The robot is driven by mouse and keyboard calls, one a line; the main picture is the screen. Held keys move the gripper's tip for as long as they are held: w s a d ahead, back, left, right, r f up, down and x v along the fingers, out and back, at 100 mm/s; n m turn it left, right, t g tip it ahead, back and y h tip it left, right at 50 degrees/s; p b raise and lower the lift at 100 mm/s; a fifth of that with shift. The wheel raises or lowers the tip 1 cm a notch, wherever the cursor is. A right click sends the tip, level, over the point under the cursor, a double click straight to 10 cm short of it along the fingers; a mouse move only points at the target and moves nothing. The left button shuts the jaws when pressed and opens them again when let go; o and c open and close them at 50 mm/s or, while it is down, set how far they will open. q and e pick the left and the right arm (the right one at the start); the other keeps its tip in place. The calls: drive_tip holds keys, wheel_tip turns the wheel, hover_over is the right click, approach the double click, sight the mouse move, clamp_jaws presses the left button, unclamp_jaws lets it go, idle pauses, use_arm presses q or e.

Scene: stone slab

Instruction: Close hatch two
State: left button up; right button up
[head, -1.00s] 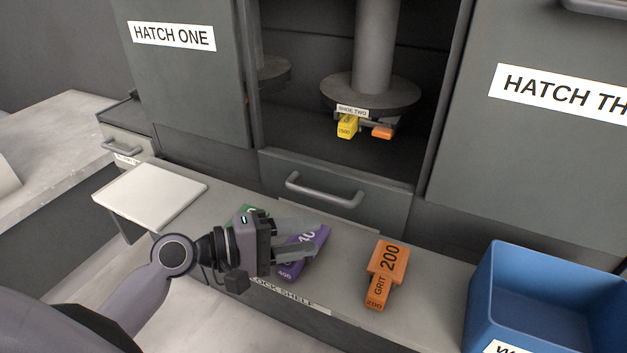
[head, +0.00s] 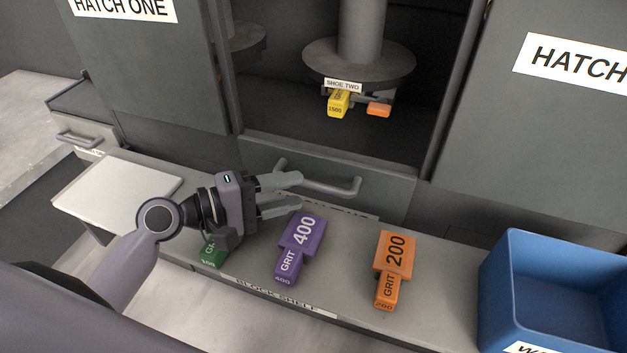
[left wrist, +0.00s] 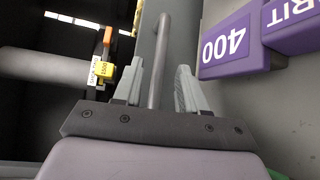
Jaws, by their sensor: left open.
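Hatch two is the middle opening, and its dark grey panel (head: 395,200) sits low, leaving the space above it open. A grey bar handle (head: 335,189) runs across the panel. My left gripper (head: 299,193) is open at the left part of this handle. In the left wrist view the handle (left wrist: 160,50) runs between the two spread fingers (left wrist: 158,75), with no clear grip on it. Inside the opening, a shoe labelled SHOE TWO (head: 343,86) holds a yellow block (head: 338,104) and an orange block (head: 379,110). My right gripper is not in view.
On the shelf below stand a green block (head: 213,253), partly hidden by my gripper, a purple 400 block (head: 298,240) and an orange 200 block (head: 394,262). A blue bin (head: 500,300) is at right, a white plate (head: 110,195) at left. Hatch one (head: 150,70) and another panel (head: 530,150) flank the opening.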

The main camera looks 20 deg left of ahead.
sight(311, 186)
use_arm(q)
drive_tip(key=shift+x, duration=2.8)
drive_tip(key=shift+r, duration=0.1)
clamp_jaws()
